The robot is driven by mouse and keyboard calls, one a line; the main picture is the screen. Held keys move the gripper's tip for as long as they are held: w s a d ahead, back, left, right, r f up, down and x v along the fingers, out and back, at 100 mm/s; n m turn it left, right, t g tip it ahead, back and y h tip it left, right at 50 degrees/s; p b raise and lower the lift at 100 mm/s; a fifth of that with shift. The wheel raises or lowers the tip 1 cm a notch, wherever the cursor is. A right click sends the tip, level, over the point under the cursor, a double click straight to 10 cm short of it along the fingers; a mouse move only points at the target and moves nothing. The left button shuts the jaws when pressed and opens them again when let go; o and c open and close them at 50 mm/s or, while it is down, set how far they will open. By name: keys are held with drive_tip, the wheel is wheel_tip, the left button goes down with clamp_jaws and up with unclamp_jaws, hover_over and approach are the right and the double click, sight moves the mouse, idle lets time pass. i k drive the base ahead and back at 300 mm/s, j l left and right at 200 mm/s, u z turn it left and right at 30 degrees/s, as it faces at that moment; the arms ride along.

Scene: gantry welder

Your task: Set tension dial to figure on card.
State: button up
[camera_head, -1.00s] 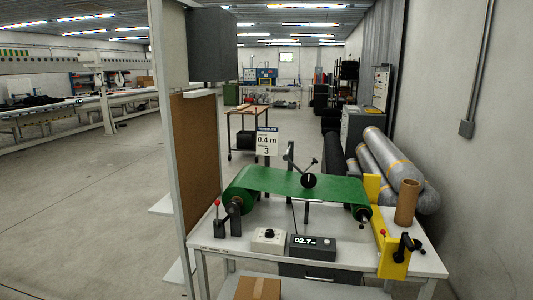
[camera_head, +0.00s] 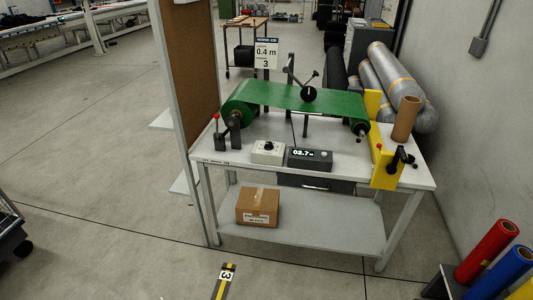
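The card (camera_head: 266,53) stands behind the machine and reads "0.4 m" with a "3" below it. A beige box with a dark round knob, which looks like the tension dial (camera_head: 268,150), sits at the front of the white table (camera_head: 225,157). The knob's setting is too small to read. Beside it on the right is a dark box with a lit display (camera_head: 310,158) that reads about "02.7". A green web (camera_head: 295,96) runs over rollers behind them. My gripper is not in view.
A red-knobbed lever (camera_head: 217,132) stands at the table's left. A yellow frame with a crank (camera_head: 385,170) and a brown cardboard tube (camera_head: 404,119) stand at the right. A cardboard box (camera_head: 258,206) sits on the lower shelf. The floor in front is mostly clear, with a floor marker "3" (camera_head: 225,275).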

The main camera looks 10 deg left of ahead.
sight(269, 145)
drive_tip(key=i+j+u, duration=0.3)
drive_tip(key=i+u, duration=0.15)
drive_tip(key=i+j+u, duration=0.1)
drive_tip(key=i+u, duration=0.75)
drive_tip(key=i+l+u, duration=0.25)
drive_tip(key=i+u, duration=0.15)
drive_tip(key=i, duration=0.15)
drive_tip(key=i+l+u, duration=0.3)
drive_tip(key=u, duration=0.15)
drive_tip(key=i+l, duration=0.05)
drive_tip(key=i, duration=0.05)
